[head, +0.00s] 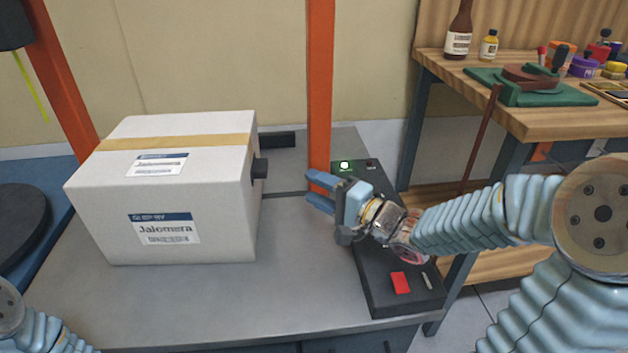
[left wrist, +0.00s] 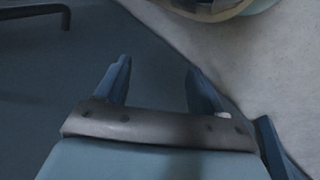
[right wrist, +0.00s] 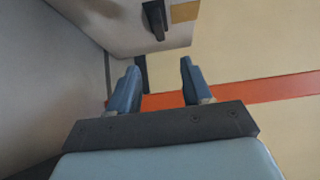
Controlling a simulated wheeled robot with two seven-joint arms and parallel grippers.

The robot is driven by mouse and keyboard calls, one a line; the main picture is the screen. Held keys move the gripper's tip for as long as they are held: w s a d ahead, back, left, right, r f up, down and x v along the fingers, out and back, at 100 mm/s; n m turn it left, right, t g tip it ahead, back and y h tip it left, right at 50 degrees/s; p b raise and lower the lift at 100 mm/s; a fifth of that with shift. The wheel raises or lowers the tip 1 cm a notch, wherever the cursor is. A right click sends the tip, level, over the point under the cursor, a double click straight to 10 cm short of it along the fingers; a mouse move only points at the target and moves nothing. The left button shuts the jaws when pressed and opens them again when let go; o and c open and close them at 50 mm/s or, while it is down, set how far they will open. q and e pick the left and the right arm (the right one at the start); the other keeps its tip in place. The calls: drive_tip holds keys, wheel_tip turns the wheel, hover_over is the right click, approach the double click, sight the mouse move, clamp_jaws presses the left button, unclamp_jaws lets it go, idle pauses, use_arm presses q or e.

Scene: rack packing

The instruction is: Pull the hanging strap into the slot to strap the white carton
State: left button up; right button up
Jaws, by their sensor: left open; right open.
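The white carton (head: 165,190) stands on the grey table, with brown tape and labels. Its corner also shows in the right wrist view (right wrist: 105,18). A thin yellow-green strap (head: 33,90) hangs at the far left of the head view, below a dark box. My right gripper (head: 318,190) is open and empty, right of the carton and apart from it, near the orange post; its fingers show in the right wrist view (right wrist: 160,78). My left gripper (left wrist: 158,72) is open and empty in the left wrist view; the head view shows only part of that arm. I cannot identify the slot surely.
Orange posts (head: 320,90) rise beside and behind the carton. A black control panel (head: 390,300) with a green light and red button lies under my right arm. A wooden bench (head: 560,118) with bottles stands at right. The table front (head: 230,310) is clear.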

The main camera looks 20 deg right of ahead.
drive_tip(key=x, duration=1.3)
clamp_jaws()
drive_tip(key=shift+f, duration=0.1)
idle(0.9)
